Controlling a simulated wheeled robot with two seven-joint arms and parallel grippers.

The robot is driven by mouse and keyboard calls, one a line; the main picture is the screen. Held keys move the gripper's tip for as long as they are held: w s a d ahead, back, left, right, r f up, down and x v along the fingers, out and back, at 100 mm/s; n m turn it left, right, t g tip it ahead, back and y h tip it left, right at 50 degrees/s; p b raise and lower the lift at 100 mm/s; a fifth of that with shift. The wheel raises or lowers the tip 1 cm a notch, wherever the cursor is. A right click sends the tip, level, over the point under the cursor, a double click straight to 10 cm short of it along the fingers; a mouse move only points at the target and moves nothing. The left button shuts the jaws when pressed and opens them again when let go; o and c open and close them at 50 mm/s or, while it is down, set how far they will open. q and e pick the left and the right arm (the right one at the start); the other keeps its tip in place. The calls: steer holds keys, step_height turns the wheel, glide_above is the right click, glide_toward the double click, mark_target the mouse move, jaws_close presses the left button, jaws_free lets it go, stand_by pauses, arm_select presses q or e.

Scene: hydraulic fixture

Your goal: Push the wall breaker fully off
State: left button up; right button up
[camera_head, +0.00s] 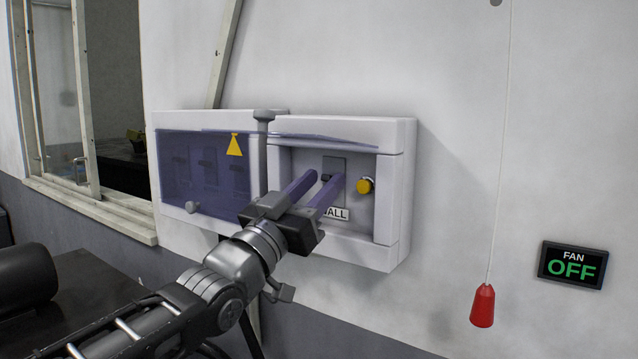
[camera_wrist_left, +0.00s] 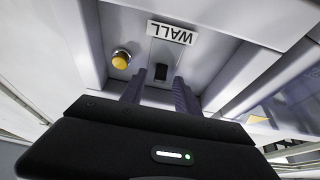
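The wall breaker (camera_head: 334,165) is a grey plate with a small black toggle inside the right compartment of a white wall box, above a label reading WALL (camera_head: 336,213). In the left wrist view the black toggle (camera_wrist_left: 161,72) shows clearly, with the picture upside down. My left gripper (camera_head: 324,177) reaches into the compartment from the front. Its two purple fingers are apart, one to each side of the toggle, with nothing held between them. I cannot tell whether a finger touches the toggle. My right gripper is not in view.
A yellow knob (camera_head: 365,186) sits right of the breaker, close to the fingers. A tinted cover (camera_head: 196,188) closes the left compartment; another tinted flap (camera_head: 335,139) is raised above the right one. A red pull handle (camera_head: 483,306) hangs beside a FAN OFF sign (camera_head: 572,266).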

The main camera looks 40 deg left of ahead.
arm_select(q)
jaws_close()
steer(key=shift+f, duration=0.1)
stand_by(0.4)
